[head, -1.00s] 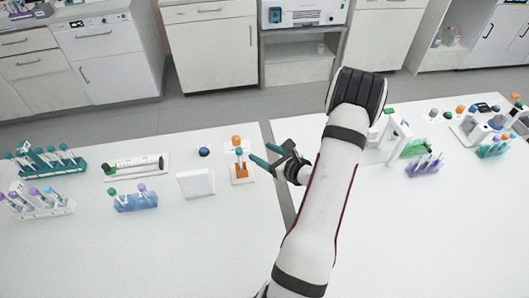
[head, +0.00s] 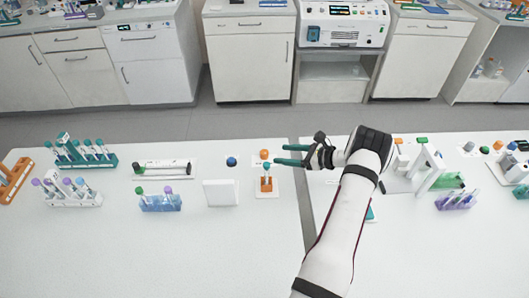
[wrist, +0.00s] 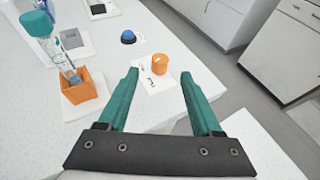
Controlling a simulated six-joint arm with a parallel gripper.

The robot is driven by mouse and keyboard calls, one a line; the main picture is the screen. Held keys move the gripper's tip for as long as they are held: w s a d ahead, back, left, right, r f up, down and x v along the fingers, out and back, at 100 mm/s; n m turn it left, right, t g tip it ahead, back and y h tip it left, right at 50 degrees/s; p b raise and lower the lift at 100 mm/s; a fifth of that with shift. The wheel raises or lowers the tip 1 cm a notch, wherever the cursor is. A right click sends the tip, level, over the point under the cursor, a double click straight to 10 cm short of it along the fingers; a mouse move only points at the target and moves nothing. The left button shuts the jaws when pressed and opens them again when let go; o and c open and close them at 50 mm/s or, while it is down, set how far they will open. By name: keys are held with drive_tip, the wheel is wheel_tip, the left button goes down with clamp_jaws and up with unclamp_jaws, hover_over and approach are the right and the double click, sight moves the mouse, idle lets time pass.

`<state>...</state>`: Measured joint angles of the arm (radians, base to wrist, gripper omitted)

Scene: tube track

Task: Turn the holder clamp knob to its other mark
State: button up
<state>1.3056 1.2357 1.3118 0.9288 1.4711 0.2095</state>
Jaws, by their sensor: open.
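An orange round knob (wrist: 159,64) stands on a white card with small black lettering too small to read. It also shows in the head view (head: 264,154), just behind an orange tube holder (head: 267,187). The holder holds an upright tube with a teal cap (wrist: 36,23) in the wrist view. My gripper (head: 290,155) has teal fingers, is open and empty, and points left toward the knob. In the wrist view my gripper (wrist: 159,73) has the knob between and slightly beyond its fingertips in the picture. The fingers do not appear to touch it.
A blue knob (head: 231,161) stands left of the orange one. A white block (head: 221,193) is left of the holder. Tube racks (head: 160,203) stand farther left. A gap between the tables runs beside my gripper.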

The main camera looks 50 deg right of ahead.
sight(266, 152)
drive_tip(key=x, duration=0.8)
drive_tip(key=shift+w+a+f, duration=0.1)
drive_tip(key=shift+w, duration=0.2)
drive_tip(key=shift+c, duration=0.2)
clamp_jaws()
